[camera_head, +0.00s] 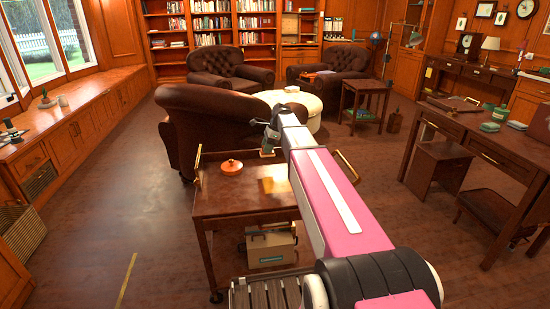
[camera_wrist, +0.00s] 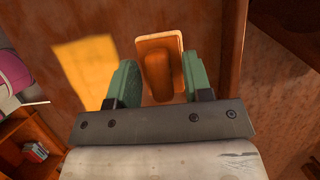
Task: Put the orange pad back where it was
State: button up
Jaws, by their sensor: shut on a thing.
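An orange-brown pad (camera_wrist: 161,66) with a paler rim lies between the green fingers of my gripper (camera_wrist: 160,82) in the wrist view. The gripper is shut on it. In the head view my gripper (camera_head: 268,145) is over the far edge of the wooden cart (camera_head: 225,205), and a small bit of the orange pad (camera_head: 267,153) shows under it. I cannot tell whether the pad touches the cart top. The rest of the pad is hidden in the head view.
A round orange lidded dish (camera_head: 231,168) stands on the cart top, left of my gripper. A beige box (camera_head: 271,246) sits on the cart's lower shelf. A brown armchair (camera_head: 208,120) and a cream ottoman (camera_head: 290,101) stand beyond. Open floor (camera_head: 130,200) lies left.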

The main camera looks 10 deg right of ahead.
jog(key=d, duration=0.1)
jog(key=w+d+f, duration=0.1)
jog(key=d+f, duration=0.1)
jog(key=shift+w+d+f, duration=0.2)
jog(key=shift+w+d, duration=0.15)
jog(key=shift+d, duration=0.05)
jog(key=shift+f, duration=2.05)
jog(key=shift+f, duration=0.1)
jog(key=o, duration=0.9)
jog(key=v, duration=1.2)
